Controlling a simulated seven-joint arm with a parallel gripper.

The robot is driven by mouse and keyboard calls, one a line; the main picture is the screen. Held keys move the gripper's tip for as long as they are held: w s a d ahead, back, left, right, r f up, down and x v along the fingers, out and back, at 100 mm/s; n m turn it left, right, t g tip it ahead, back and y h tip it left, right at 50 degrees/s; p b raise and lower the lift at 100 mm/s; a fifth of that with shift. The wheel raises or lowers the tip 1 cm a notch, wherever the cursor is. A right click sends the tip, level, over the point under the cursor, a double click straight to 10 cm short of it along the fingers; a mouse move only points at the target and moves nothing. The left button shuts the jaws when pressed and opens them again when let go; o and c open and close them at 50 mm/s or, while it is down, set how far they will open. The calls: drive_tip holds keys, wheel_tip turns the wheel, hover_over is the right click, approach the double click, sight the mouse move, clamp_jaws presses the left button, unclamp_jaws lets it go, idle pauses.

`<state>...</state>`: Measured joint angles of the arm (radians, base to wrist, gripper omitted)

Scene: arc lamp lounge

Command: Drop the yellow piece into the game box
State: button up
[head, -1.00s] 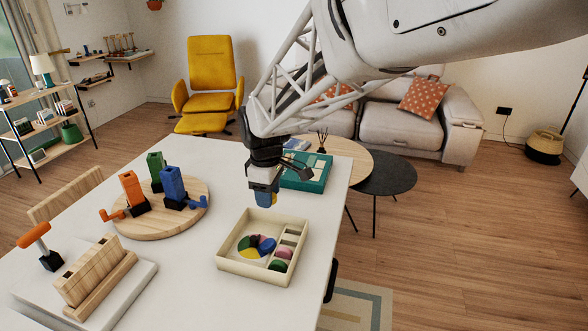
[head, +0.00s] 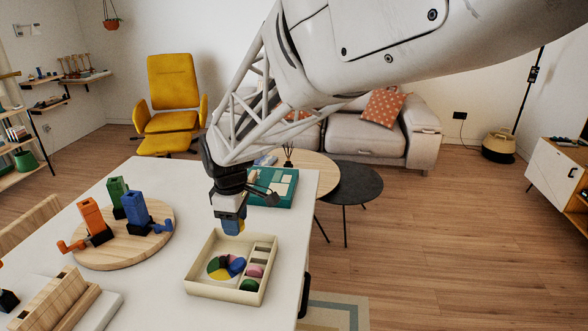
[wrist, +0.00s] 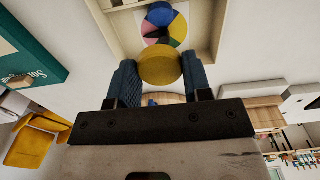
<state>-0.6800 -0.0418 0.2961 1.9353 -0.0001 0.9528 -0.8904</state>
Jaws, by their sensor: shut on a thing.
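My gripper (head: 232,228) is shut on the yellow piece (wrist: 160,66), a round disc pinched between the two blue fingertips in the wrist view (wrist: 160,82). In the head view only a sliver of the yellow piece (head: 242,227) shows beside the fingers. The game box (head: 212,292) is an open cream tray on the white table. My gripper is above its far edge. The box holds a multicoloured wheel (head: 225,267) in its large left part. A pink piece (head: 255,270) and a green piece (head: 249,285) lie in its right-hand compartments.
A teal box (head: 284,199) lies behind my gripper. A round wooden board (head: 97,255) with green, orange and blue holders stands to the left. A wooden block rack (head: 60,303) is at the front left. Bare white table (head: 152,302) lies left of the game box.

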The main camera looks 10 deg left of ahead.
drive_tip(key=shift+f, duration=2.3)
drive_tip(key=o, duration=1)
drive_tip(key=shift+c, duration=0.2)
drive_tip(key=shift+r, duration=3.9)
drive_tip(key=shift+d, duration=0.1)
